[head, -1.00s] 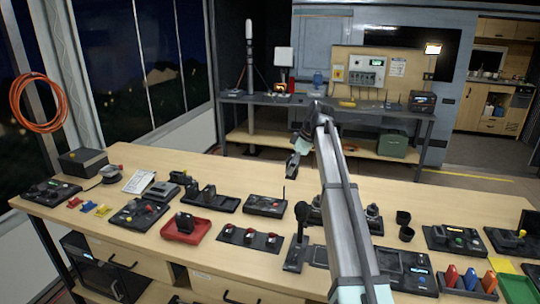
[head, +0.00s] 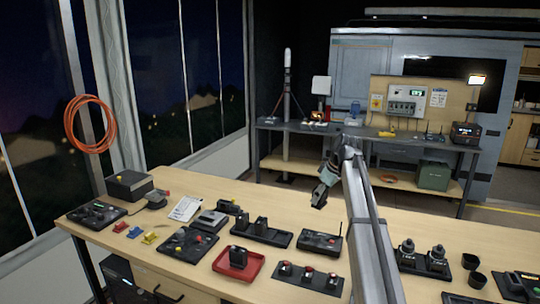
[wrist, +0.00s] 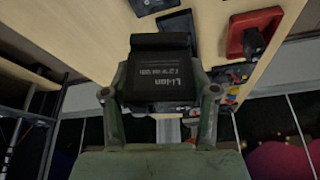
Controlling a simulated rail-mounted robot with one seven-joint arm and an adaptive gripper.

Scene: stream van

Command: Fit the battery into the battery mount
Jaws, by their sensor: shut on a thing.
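My gripper (wrist: 158,98) is shut on a black battery (wrist: 160,75) with white "Li-ion" lettering, held between its two fingers in the wrist view. In the head view my gripper (head: 320,192) hangs above the far part of the wooden table, clear of the tabletop, pointing down and left; the battery is hard to make out there. I cannot tell for sure which thing is the battery mount. A black holder (head: 262,236) with two upright dark blocks and a red tray (head: 220,262) with a dark block stand to the left, away from my gripper.
A black box with an antenna (head: 318,243) lies below my gripper. A black strip with red-topped parts (head: 305,277) is nearer. Several small devices crowd the left end of the wooden table (head: 185,260).

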